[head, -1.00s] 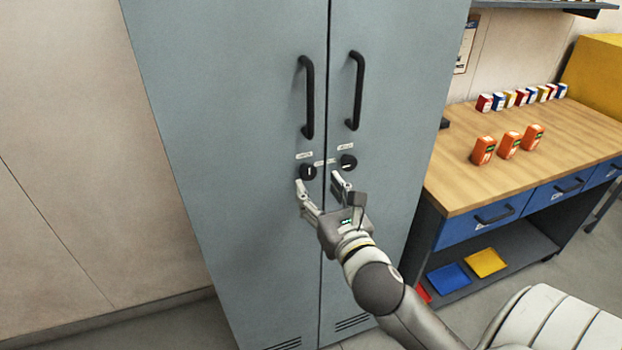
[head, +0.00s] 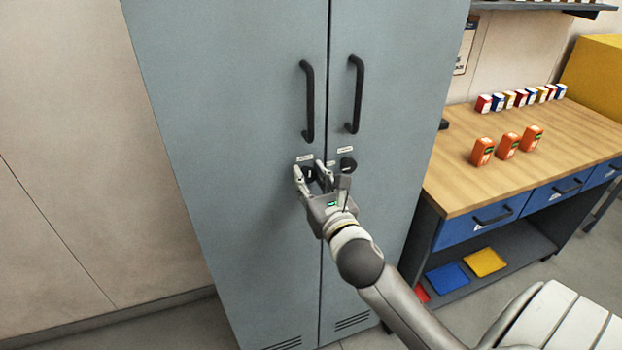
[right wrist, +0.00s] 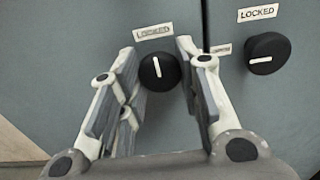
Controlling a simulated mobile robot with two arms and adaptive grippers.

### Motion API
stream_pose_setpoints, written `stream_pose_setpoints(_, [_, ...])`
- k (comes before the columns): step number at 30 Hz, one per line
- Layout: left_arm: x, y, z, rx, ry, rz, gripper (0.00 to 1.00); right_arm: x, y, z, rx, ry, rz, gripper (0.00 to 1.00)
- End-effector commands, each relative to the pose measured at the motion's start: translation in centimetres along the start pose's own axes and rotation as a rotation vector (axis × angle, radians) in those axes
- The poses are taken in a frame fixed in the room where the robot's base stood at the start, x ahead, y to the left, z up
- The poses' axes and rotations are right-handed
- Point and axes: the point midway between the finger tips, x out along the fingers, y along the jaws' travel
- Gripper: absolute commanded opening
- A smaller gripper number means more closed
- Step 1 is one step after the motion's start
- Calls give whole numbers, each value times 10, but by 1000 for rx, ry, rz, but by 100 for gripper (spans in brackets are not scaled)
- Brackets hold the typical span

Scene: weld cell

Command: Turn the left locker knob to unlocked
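The grey locker (head: 240,110) has two doors, each with a round black knob low beside the seam. The left knob (right wrist: 159,73) has a white pointer line that stands nearly upright, under a label (right wrist: 153,31) reading LOCKED. In the head view the left knob (head: 308,174) is partly covered by my gripper. The right knob (right wrist: 267,54) has a nearly level pointer, under its own LOCKED label. My right gripper (head: 311,171) is open, one finger on each side of the left knob; I cannot tell whether they touch it. My left gripper is not in view.
Two black door handles (head: 308,102) stand out above the knobs. A workbench (head: 450,190) with orange devices (head: 507,146) and several small boxes is on the right. The wall and floor left of the locker are clear.

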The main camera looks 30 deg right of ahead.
Motion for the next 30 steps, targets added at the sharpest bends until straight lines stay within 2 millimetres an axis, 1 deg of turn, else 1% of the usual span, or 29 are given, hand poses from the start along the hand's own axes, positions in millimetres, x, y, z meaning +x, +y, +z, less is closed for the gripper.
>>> stream_pose_setpoints(1, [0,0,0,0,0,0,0,0,0,0,0,0,1,12])
stream_pose_setpoints(2, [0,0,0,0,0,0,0,0,0,0,0,0,1,8])
stream_pose_setpoints(3, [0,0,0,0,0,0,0,0,0,0,0,0,1,8])
stream_pose_setpoints(10, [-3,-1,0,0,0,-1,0,0,0,1,26,0,1,8])
stream_pose_setpoints(14, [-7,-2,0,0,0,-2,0,0,0,2,77,0,1,8])
stream_pose_setpoints(20, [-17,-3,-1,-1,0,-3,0,0,0,3,217,0,0,8])
stream_pose_setpoints(30, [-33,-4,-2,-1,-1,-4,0,0,0,2,537,1,-1,8])
